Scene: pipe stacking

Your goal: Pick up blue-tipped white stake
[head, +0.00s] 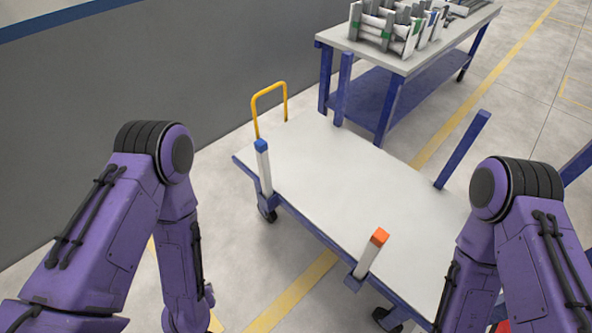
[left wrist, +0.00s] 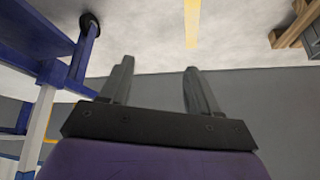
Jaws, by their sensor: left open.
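The white stake with a blue tip (head: 263,168) stands upright at the left corner of the flat cart (head: 330,185), at its near edge. A second white stake with an orange tip (head: 371,255) stands further right on the same edge. In the left wrist view my left gripper (left wrist: 157,66) is open, with nothing between its fingers. My right gripper is out of view.
A blue post (head: 462,150) rises at the cart's far right, and a yellow handle (head: 270,88) stands behind its left end. A workbench (head: 440,45) at the back carries racks with white and grey pipes. The cart top is bare. A grey wall (head: 130,70) runs along the left.

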